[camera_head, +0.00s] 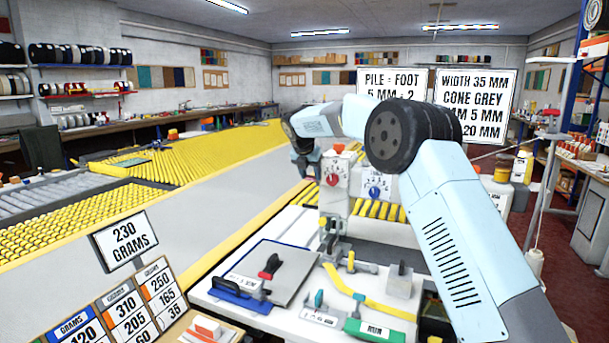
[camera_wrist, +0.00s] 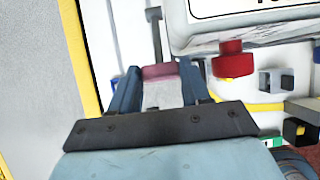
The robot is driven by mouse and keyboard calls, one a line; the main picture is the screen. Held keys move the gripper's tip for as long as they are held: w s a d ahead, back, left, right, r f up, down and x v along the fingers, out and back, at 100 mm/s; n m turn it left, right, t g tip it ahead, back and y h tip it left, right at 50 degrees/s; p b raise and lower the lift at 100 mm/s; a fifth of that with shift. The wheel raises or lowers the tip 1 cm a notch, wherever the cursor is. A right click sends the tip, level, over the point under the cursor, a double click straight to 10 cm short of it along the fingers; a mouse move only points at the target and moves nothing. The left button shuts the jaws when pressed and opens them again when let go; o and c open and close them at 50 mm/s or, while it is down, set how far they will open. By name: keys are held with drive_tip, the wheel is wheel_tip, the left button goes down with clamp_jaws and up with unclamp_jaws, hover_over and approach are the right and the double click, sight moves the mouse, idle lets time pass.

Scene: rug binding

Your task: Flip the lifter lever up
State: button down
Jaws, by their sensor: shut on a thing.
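My gripper (camera_head: 304,165) is at the left side of the sewing machine head (camera_head: 335,190) in the head view. In the wrist view my gripper (camera_wrist: 158,74) has its two blue fingers closed around a dull red-ended piece (camera_wrist: 158,71), which looks like the lifter lever. Its lower part is hidden, so I cannot tell its angle well. The lever is not clear in the head view, behind my gripper. A red knob (camera_wrist: 232,59) sits to the right of the fingers in the wrist view, apart from them. The machine head has a red dial (camera_head: 333,180) and a blue dial (camera_head: 375,187).
A white worktable (camera_head: 235,299) below the machine holds a grey plate (camera_head: 268,270), yellow binding strip (camera_head: 385,306) and a green box (camera_head: 375,330). Weight signs (camera_head: 125,240) stand at the front left. A yellow-edged grey surface (camera_head: 230,200) lies left of the machine.

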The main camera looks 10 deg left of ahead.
drive_tip(key=shift+w+r, duration=0.1)
drive_tip(key=shift+r, duration=0.15)
drive_tip(key=c, duration=0.5)
unclamp_jaws()
drive_tip(key=shift+f, duration=0.15)
drive_tip(key=v, duration=1.3)
drive_tip(key=shift+s+r, duration=0.25)
drive_tip(key=shift+d, duration=0.1)
